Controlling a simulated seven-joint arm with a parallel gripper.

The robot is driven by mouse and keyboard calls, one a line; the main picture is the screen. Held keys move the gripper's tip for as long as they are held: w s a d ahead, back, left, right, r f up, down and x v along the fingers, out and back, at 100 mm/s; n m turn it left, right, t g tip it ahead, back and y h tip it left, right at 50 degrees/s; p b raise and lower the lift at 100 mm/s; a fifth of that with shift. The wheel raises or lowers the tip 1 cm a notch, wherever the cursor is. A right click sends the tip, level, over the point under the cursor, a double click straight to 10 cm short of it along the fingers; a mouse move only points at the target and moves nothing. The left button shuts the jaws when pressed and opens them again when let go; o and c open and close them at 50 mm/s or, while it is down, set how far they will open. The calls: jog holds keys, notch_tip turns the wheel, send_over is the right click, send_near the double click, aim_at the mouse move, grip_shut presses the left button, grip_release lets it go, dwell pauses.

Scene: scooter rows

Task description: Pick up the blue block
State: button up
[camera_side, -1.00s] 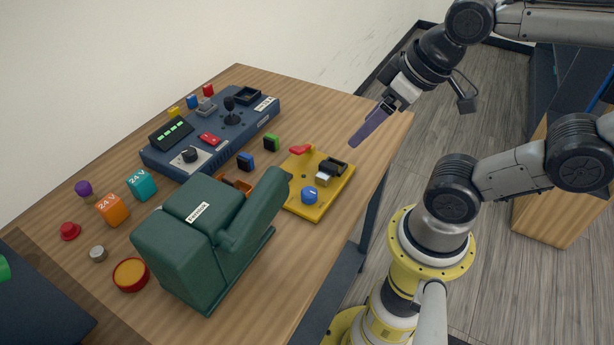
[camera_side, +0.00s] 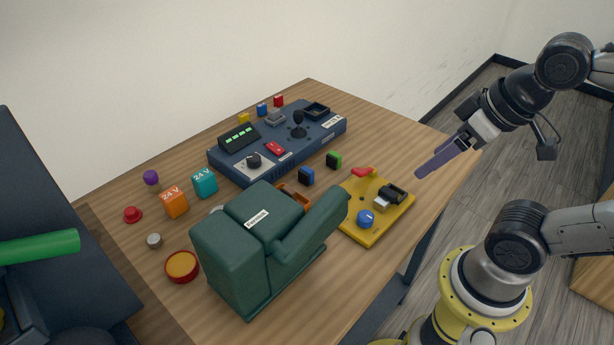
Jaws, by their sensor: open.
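My gripper (camera_side: 420,175) has purple fingers. It is open and empty above the right end of the table, well apart from both blue pieces. The gap between its fingers is hard to see from this side.
The control panel (camera_side: 225,163) carries a joystick and knobs. A large green pedal-like unit (camera_side: 230,265) stands in front, next to a yellow plate (camera_side: 352,232) with parts on it. Orange (camera_side: 175,203) and teal (camera_side: 204,183) cubes are at left. The table's right end is clear.

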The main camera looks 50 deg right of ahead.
dwell(0.3)
notch_tip(320, 180, up, 4)
jog(key=w+m, duration=0.2)
jog(key=m, duration=0.4)
jog(key=m+g, duration=0.6)
jog(key=m, duration=0.6)
send_over(306, 170)
jog(key=f, duration=1.5)
jog(key=shift+w+d+f, duration=0.1)
jog(key=shift+d+f, duration=0.1)
jog(key=shift+f, duration=0.1)
jog(key=shift+a+f, duration=0.2)
jog(key=shift+f, duration=2.95)
grip_shut()
